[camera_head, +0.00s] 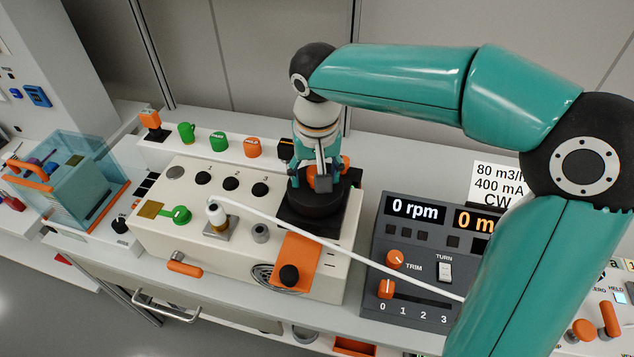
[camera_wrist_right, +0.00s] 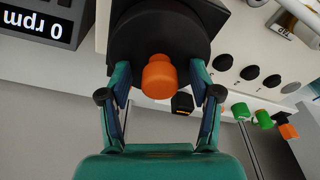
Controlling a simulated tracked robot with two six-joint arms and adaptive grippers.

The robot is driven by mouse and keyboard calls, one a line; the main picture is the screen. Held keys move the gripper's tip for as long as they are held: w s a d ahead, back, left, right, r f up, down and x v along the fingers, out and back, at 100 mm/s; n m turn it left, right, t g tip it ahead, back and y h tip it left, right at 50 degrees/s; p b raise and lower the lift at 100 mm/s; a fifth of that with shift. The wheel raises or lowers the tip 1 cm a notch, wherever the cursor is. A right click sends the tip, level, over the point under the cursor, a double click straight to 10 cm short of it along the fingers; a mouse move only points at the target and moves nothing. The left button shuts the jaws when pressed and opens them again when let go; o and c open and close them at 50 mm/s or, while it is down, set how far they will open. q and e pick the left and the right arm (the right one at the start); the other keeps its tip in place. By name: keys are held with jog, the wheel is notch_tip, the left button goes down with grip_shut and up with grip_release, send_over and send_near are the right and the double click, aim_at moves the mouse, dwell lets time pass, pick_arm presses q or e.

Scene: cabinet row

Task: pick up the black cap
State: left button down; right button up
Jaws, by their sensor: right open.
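A small black cap (camera_head: 286,144) appears at the right end of a row of coloured caps on the rear ledge, partly hidden by my right gripper. It also shows in the right wrist view (camera_wrist_right: 182,103), beyond the fingers. My right gripper (camera_head: 317,176) points down over a large round black part (camera_head: 315,205) with an orange knob (camera_wrist_right: 158,78). In the right wrist view, the gripper (camera_wrist_right: 160,74) is open, its fingers apart on either side of the knob. I cannot tell whether they touch the black part. My left gripper is not in view.
Green caps (camera_head: 218,141) and an orange cap (camera_head: 252,147) stand in the row. A white hose (camera_head: 340,247) crosses the cream device (camera_head: 150,232). A dark control panel (camera_head: 415,265) is at the right, under my arm. A clear blue box (camera_head: 75,180) is at the left.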

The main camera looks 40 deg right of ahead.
grip_shut()
jog(key=shift+r, duration=0.15)
